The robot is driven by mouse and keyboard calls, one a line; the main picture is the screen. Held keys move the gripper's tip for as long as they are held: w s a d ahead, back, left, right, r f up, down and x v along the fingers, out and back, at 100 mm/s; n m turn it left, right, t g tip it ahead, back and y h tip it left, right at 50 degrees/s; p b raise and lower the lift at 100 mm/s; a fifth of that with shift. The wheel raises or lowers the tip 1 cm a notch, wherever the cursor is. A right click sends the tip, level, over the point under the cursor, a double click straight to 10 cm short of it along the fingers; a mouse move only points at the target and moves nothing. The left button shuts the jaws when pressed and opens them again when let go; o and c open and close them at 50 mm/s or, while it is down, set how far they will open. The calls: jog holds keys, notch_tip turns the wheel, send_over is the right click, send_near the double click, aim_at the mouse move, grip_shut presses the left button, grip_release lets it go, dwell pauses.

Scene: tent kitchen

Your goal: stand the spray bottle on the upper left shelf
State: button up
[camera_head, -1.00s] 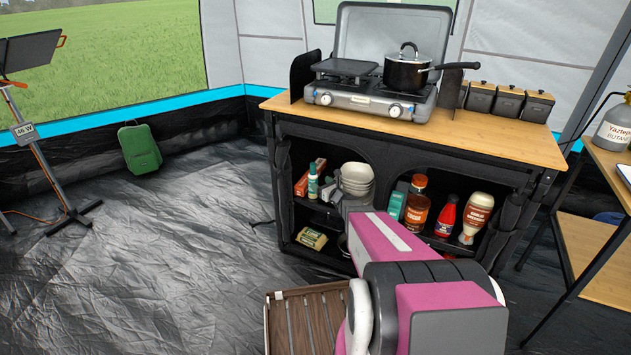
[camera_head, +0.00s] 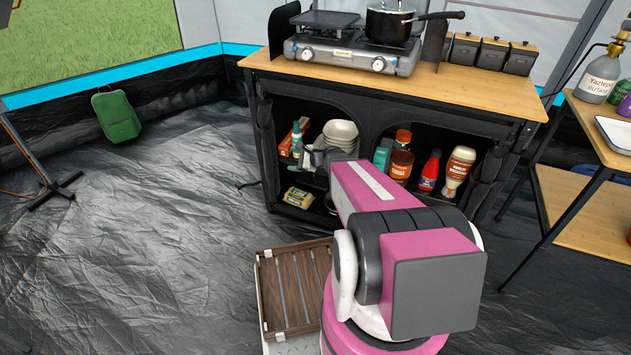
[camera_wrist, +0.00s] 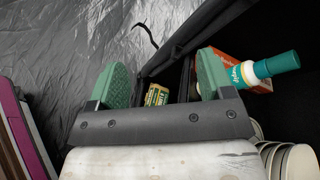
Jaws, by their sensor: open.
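A white bottle with a teal cap (camera_head: 297,138), which looks like the spray bottle, stands upright on the upper left shelf (camera_head: 283,158) of the black cabinet. It also shows in the wrist view (camera_wrist: 246,74), to the right of the right finger.
A red box (camera_head: 303,124) and white bowls (camera_head: 340,135) stand beside the bottle. A yellow-green packet (camera_head: 298,197) lies on the lower shelf. Several bottles stand in the right compartment, including a sauce bottle (camera_head: 458,170). A side table (camera_head: 590,135) stands at the right.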

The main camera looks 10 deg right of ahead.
jog(key=s+d+r+n+g+h, duration=0.1)
jog(key=s+n+g+h, duration=0.3)
jog(key=s+n, duration=0.4)
jog(key=s+d+r+n+g+h, duration=0.2)
jog(key=s+d+n+g+h, duration=0.1)
jog(key=s+n+h, duration=0.4)
jog(key=s+n+g, duration=0.1)
jog(key=s+n, duration=0.1)
jog(key=s, duration=0.1)
jog(key=shift+s+d+n, duration=0.15)
jog(key=shift+s+n, duration=0.1)
jog(key=shift+n, duration=0.05)
